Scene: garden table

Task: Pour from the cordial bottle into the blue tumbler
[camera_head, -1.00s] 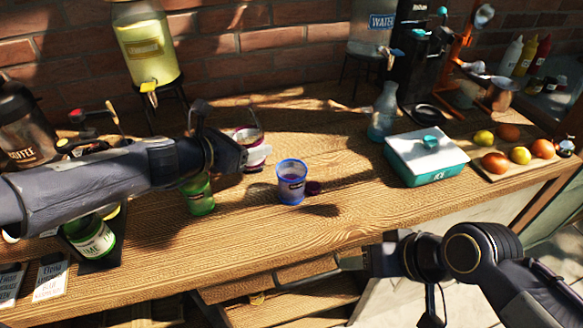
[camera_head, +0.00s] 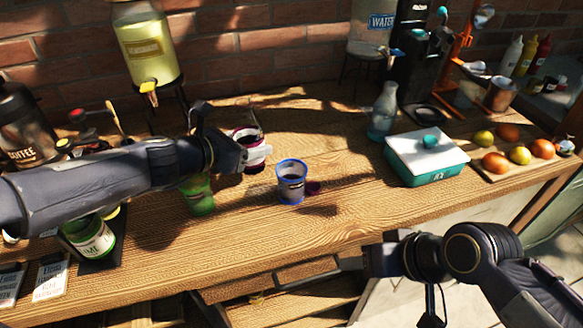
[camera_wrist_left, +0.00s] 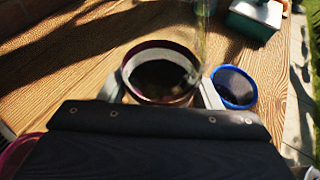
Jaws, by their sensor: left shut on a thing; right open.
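In the left wrist view the vessel (camera_wrist_left: 160,92) shows a round maroon rim and dark contents between the fingers. The blue tumbler (camera_head: 291,188) stands upright on the table, just right of and nearer than the vessel, with dark contents. It also shows right of the vessel in the left wrist view (camera_wrist_left: 236,88). The two look apart, and no stream is visible. My right gripper (camera_head: 372,261) is open and empty at the front edge.
A green cup (camera_head: 198,195) stands under my left arm. A clear bottle (camera_head: 383,112) and a white-and-teal ice box (camera_head: 427,157) stand to the right. Bare wood lies in front of the tumbler.

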